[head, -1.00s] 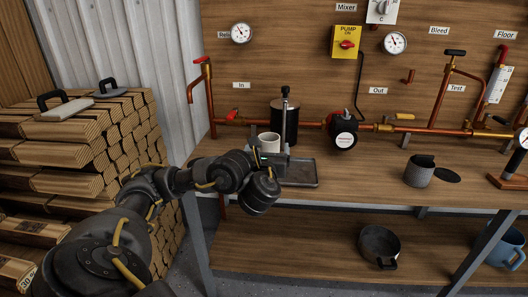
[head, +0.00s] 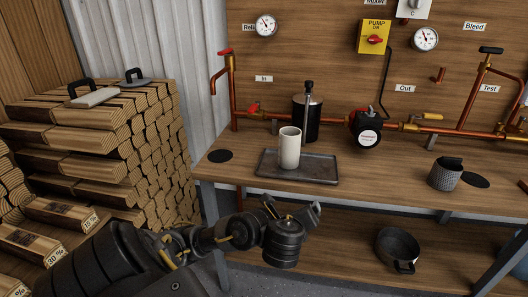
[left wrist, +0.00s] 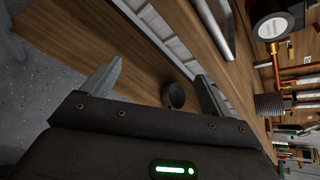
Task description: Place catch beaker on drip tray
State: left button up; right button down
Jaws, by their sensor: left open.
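The catch beaker (head: 290,148), a pale cream cylinder, stands upright on the dark rectangular drip tray (head: 322,170), towards the tray's left side. My left gripper (head: 293,207) is open and empty, in front of the workbench's front edge and apart from the beaker. Its two spread fingers also show in the left wrist view (left wrist: 160,70), with nothing between them in its grasp. The beaker cannot be made out in the left wrist view. My right gripper is not in view.
A dark canister (head: 307,118) stands behind the tray, and a pump (head: 367,130) to its right. A grey cup (head: 445,174) stands at right. A pan (head: 397,249) sits on the lower shelf. Stacked firewood (head: 110,150) fills the left.

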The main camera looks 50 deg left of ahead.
pick_arm(q)
jog(key=s+d+f+n+g+h, duration=0.3)
jog(key=s+d+f+n, duration=0.1)
jog(key=s+f+n, duration=0.6)
jog(key=s+d+f+n+g+h, duration=0.3)
jog(key=s+d+f+n+g, duration=0.1)
jog(key=s+f+n, duration=0.6)
notch_tip(320, 180, down, 4)
jog(key=shift+s+d+f+n, duration=0.15)
jog(key=shift+s+d+n, duration=0.15)
jog(key=shift+s+d, duration=0.55)
jog(key=shift+a, duration=0.15)
